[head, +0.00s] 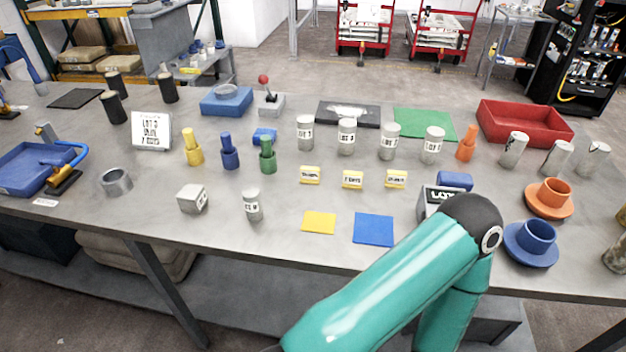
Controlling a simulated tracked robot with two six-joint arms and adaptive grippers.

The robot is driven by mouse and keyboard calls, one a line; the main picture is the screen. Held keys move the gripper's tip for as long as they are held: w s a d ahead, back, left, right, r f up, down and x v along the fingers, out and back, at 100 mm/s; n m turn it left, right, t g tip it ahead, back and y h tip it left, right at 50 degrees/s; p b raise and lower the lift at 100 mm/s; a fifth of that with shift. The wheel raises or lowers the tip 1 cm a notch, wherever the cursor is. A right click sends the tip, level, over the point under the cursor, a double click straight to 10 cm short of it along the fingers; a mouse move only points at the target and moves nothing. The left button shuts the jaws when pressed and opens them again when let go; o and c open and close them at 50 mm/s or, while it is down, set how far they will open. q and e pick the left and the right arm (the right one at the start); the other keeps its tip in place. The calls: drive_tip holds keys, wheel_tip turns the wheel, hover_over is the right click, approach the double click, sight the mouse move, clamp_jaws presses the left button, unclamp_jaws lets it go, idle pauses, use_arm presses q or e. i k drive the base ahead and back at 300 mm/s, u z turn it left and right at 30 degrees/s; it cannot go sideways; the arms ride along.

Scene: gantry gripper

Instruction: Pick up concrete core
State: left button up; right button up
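Several grey concrete cores with white lot labels stand upright in a row on the bench, from the left one (305,133) to the right one (433,146). Another labelled grey core (252,205) stands alone near the front edge, beside a grey labelled cube (193,199). At the right stand three grey cores with dark marks: one (513,150), a second (556,158) and a third (593,160). A further grey cylinder (615,256) is cut off at the right edge. My teal arm rises at the front right, bent at its elbow. Neither gripper is in view.
The grey bench (330,255) also holds a red tray (525,122), blue tray (30,168), green mat (425,123), black cylinders (113,107), yellow cards and coloured stamps. Orange (549,197) and blue (532,243) flanged cups stand right of my arm.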

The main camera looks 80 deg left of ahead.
sight(252, 198)
drive_tip(key=z, duration=0.1)
drive_tip(key=k, duration=2.75)
drive_tip(key=u, duration=0.7)
drive_tip(key=i, duration=1)
drive_tip(key=u, duration=0.05)
